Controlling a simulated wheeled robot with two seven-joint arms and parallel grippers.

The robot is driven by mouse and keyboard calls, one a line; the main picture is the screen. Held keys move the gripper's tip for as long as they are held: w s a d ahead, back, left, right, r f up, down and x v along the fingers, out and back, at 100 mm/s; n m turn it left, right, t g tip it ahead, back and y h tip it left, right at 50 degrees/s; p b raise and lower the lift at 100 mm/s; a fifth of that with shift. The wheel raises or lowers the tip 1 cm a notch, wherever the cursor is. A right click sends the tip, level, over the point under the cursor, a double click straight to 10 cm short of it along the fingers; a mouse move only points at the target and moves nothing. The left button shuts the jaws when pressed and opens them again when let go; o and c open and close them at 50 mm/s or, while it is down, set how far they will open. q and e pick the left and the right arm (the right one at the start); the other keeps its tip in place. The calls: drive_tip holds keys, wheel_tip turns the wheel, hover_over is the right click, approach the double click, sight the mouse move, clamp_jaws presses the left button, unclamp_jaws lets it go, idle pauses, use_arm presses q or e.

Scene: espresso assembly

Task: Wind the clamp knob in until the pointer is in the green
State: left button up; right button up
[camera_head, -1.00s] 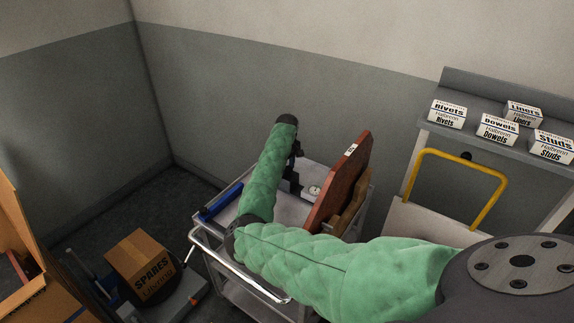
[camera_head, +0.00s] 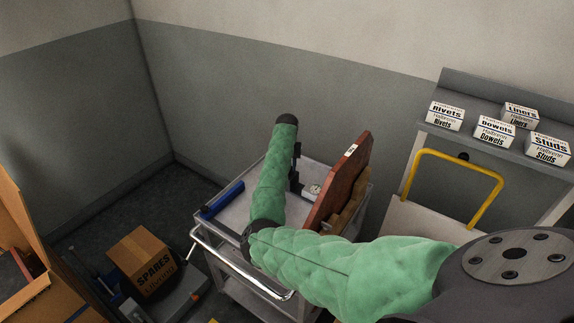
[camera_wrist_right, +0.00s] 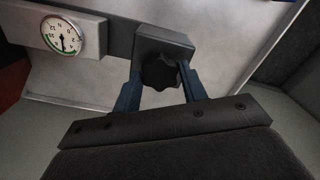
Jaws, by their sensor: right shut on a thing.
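In the right wrist view, the black lobed clamp knob (camera_wrist_right: 160,71) sits on a dark grey block (camera_wrist_right: 165,42). My right gripper (camera_wrist_right: 158,88) has its two blue fingers on either side of the knob, shut on it. A round white gauge (camera_wrist_right: 61,36) is left of the knob, with a dark pointer and a green band along its rim. The pointer stands close to vertical; I cannot tell whether it is in the green. The gauge also shows small in the head view (camera_head: 315,188). There my right arm's green sleeve hides the knob. My left gripper is not in view.
The clamp stands on a grey trolley (camera_head: 229,214) with a chrome handle (camera_head: 240,262). A blue cylinder (camera_head: 222,200) lies at its left, and a red-brown panel (camera_head: 340,182) stands at its right. A Spares carton (camera_head: 145,261) is at lower left. Labelled boxes (camera_head: 495,130) sit on a shelf.

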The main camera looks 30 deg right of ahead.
drive_tip(key=m, duration=0.3)
drive_tip(key=shift+m, duration=0.7)
drive_tip(key=o, duration=1)
drive_tip(key=shift+r, duration=0.15)
drive_tip(key=shift+w+r+b, duration=0.1)
drive_tip(key=shift+r+b, duration=0.25)
wheel_tip(320, 180, up, 6)
drive_tip(key=shift+f+b, duration=0.2)
drive_tip(key=shift+b, duration=1)
drive_tip(key=shift+r, duration=0.65)
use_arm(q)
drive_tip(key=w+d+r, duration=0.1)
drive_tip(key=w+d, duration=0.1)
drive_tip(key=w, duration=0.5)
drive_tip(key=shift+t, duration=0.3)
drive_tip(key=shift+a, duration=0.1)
